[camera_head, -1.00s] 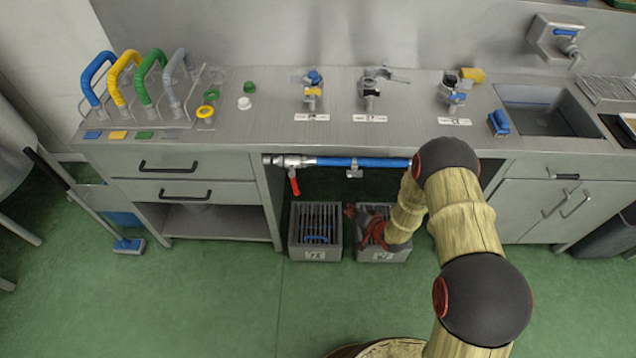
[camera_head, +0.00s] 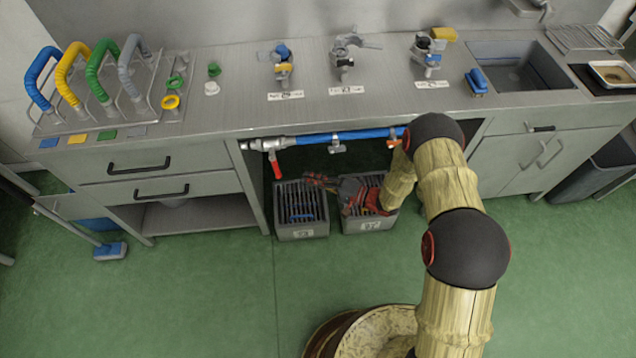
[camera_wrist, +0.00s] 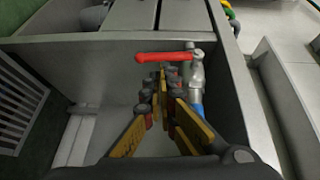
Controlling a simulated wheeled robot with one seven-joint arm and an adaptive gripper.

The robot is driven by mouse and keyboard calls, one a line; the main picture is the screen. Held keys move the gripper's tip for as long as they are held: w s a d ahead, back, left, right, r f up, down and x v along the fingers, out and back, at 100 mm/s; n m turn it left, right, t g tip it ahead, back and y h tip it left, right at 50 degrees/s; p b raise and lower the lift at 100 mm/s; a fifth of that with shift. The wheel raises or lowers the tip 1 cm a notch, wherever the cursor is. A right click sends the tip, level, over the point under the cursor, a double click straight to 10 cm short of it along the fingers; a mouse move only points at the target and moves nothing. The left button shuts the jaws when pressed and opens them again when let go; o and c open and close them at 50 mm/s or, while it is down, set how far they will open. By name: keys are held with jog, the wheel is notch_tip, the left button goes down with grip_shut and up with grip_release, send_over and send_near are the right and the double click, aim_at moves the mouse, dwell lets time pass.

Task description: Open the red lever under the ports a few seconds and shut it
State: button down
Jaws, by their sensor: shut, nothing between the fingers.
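The red lever (camera_head: 275,166) hangs down from a metal valve (camera_head: 266,144) at the left end of a blue pipe (camera_head: 345,136) under the counter's front edge. In the wrist view the red lever (camera_wrist: 165,56) sticks out leftward from the valve (camera_wrist: 196,70), across the line of the pipe. The ports are three tap fittings (camera_head: 283,63) on the counter above. My gripper (camera_head: 310,180) is under the counter, right of the lever and pointing left at it. In the wrist view my gripper (camera_wrist: 158,82) is shut and empty, its tips just short of the lever; contact is not clear.
Two grey slatted crates stand on the floor below, the left one (camera_head: 300,234) holding something blue, the right one (camera_head: 352,220) partly behind my gripper. A drawer cabinet (camera_head: 205,184) closes off the left side. Colored hoses (camera_head: 40,80) and a sink (camera_head: 515,70) are on the counter.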

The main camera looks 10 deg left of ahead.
aim_at(278, 171)
jog(key=b+x, duration=0.3)
jog(key=x, duration=0.5)
jog(key=shift+a, duration=0.2)
jog(key=shift+f, duration=0.1)
jog(key=shift+a+f+p, duration=0.15)
jog(key=shift+a+p, duration=0.15)
jog(key=shift+a, duration=0.45)
jog(key=shift+d, duration=0.1)
